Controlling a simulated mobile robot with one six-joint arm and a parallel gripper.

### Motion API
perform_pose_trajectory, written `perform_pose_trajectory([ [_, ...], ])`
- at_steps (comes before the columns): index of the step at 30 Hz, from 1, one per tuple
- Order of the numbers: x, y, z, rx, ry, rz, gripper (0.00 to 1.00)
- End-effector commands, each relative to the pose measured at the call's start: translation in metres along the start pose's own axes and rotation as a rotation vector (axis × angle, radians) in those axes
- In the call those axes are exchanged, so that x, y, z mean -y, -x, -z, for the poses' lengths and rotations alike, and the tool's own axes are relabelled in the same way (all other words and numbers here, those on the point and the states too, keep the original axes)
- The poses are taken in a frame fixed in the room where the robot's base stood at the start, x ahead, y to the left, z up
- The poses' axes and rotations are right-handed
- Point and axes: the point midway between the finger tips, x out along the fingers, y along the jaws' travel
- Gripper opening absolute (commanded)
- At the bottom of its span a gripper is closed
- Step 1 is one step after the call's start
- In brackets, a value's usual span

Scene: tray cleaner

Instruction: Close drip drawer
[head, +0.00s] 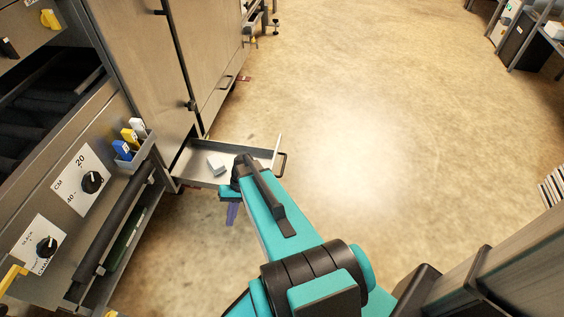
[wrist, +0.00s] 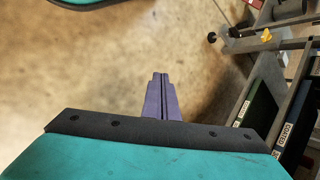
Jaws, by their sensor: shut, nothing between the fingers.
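The drip drawer (head: 258,154) is pulled out from the lower part of the metal machine in the head view. It is a shallow metal tray with a dark handle (head: 282,164) at its outer right end. A small light block (head: 216,164) lies inside it. My gripper (head: 232,214) is at the near side of the drawer, low and pointing down, with the arm hiding part of the tray's near edge. In the wrist view my purple gripper fingers (wrist: 161,96) are together and empty over the bare floor. The drawer is not clearly visible in the wrist view.
The machine's control panel (head: 75,195) with knobs stands at the left. A small holder (head: 130,146) with coloured tags and a dark bar (head: 118,220) project from it. Open floor (head: 370,120) lies to the right. Metal frame parts (wrist: 270,70) show at the right in the wrist view.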

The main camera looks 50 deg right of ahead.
Motion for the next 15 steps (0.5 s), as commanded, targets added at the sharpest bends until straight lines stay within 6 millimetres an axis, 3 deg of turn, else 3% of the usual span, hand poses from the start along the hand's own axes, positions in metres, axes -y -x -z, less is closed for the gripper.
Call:
perform_pose_trajectory([
  [1,-0.01,0.006,0.019,-0.025,-0.017,0.034,0.0],
  [6,-0.033,0.042,0.061,-0.101,-0.059,0.147,0.0],
  [15,-0.092,0.122,0.118,-0.254,-0.11,0.327,0.0],
])
